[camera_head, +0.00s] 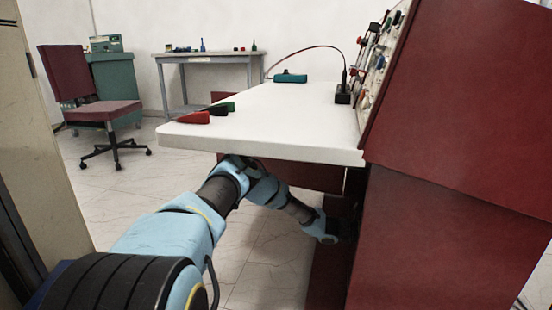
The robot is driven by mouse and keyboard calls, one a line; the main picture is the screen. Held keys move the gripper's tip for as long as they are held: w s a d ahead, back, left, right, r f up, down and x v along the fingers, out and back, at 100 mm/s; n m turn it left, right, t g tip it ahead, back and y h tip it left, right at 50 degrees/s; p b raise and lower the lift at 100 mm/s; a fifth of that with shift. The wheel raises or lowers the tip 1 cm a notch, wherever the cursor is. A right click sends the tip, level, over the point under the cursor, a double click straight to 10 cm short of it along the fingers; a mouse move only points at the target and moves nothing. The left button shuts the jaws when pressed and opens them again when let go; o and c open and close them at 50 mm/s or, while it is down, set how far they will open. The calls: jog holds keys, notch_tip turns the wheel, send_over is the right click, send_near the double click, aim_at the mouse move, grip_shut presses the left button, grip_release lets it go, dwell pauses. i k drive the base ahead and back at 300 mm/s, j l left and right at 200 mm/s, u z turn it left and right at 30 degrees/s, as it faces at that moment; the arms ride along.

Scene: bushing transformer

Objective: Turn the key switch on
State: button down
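The control panel (378,55) is on the sloped face of the red console (450,90). I see it at a steep angle, with several knobs and coloured parts along it. I cannot tell which of them is the key switch. My arm reaches forward from the lower left and passes under the white tabletop. My gripper is hidden or too dark to make out beyond the arm's last visible link, beneath the tabletop and beside the console's lower part.
The white tabletop (270,118) lies above my arm, its front edge close to it. Red, black and green pieces (195,118) and a teal object (290,78) lie on it. A red chair (100,110) and a grey table (208,58) stand behind. Floor at left is clear.

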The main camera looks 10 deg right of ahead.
aim_at(374, 26)
jog(key=i+j, duration=0.1)
jog(key=j, duration=0.3)
jog(key=i+j, duration=0.1)
jog(key=j, duration=0.35)
jog(key=i+j, duration=0.15)
jog(key=j, duration=0.25)
jog(key=i+j, duration=0.1)
jog(key=j, duration=0.3)
jog(key=i+j, duration=0.1)
jog(key=j, duration=0.35)
